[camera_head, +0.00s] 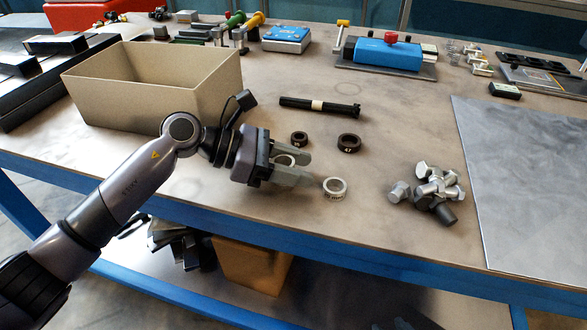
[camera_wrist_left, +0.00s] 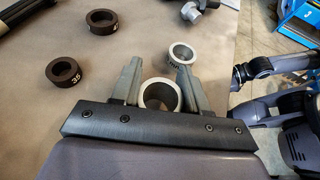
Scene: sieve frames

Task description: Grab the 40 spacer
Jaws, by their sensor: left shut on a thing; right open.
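My left gripper (camera_head: 292,168) is shut on a silver ring spacer (camera_wrist_left: 160,94), which sits between its two fingers low over the table. In the head view the fingers partly hide this ring, and I cannot read a number on it. A second silver ring spacer (camera_head: 335,187) lies on the table just beyond the fingertips; its marking is too small to read. It also shows in the left wrist view (camera_wrist_left: 182,56). A dark ring marked 35 (camera_wrist_left: 63,72) and a larger dark ring (camera_head: 349,143), apparently marked 47, lie nearby.
An open tan box (camera_head: 150,85) stands behind my left arm. A dark rod with a pale band (camera_head: 320,106) lies behind the rings. Several bolts (camera_head: 428,188) are heaped to the right, beside a grey sheet (camera_head: 525,190). A blue fixture (camera_head: 387,53) stands at the back.

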